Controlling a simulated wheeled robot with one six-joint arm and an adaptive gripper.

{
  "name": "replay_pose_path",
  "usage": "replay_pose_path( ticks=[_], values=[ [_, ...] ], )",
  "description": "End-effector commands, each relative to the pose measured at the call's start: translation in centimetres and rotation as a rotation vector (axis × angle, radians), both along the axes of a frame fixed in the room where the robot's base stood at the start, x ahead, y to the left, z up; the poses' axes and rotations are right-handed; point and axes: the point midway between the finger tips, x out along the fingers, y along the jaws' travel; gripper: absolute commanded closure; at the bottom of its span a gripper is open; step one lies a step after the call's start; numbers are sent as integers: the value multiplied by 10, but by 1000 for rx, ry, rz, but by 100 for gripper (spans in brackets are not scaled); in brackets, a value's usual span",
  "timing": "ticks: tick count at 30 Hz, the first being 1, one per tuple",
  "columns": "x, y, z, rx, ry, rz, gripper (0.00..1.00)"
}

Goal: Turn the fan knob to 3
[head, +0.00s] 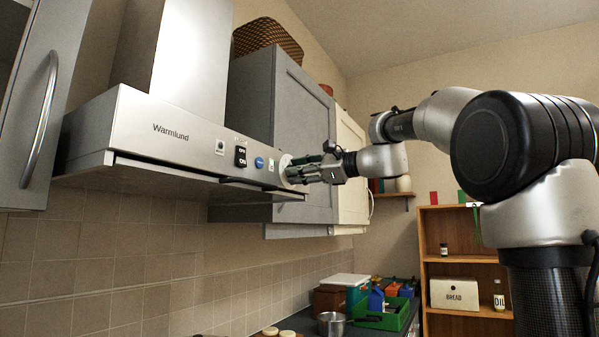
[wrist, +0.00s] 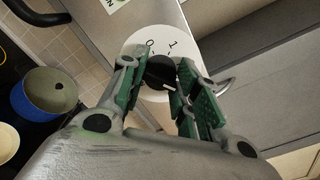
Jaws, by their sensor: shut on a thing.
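The fan knob (wrist: 160,68) is black and sits on a white round dial plate (wrist: 138,45). A short white line shows on the knob's lower part. My gripper (wrist: 158,78) is shut on the knob, with a green-padded finger on either side. In the head view my gripper (head: 308,171) reaches the right end of the hood (head: 130,125). The dial plate (head: 284,165) shows at its tips there, and the knob is hidden.
On the hood front, left of the dial, are a blue round button (head: 259,162) and a black switch pair (head: 240,156). Grey cabinets (head: 290,125) stand behind my gripper. Below are a pot (head: 332,324) and a green crate (head: 394,320). A wooden shelf (head: 461,244) stands at right.

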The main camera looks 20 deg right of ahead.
Motion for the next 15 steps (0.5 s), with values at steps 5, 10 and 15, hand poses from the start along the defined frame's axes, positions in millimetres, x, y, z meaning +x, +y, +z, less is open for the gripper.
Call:
replay_pose_path(
  ticks=[5, 10, 15],
  values=[
    [0, 0, -2, -1, 3, 0, 46],
    [0, 0, -1, 0, 2, 0, 46],
    [-2, -3, 0, -1, 1, 0, 46]
  ],
)
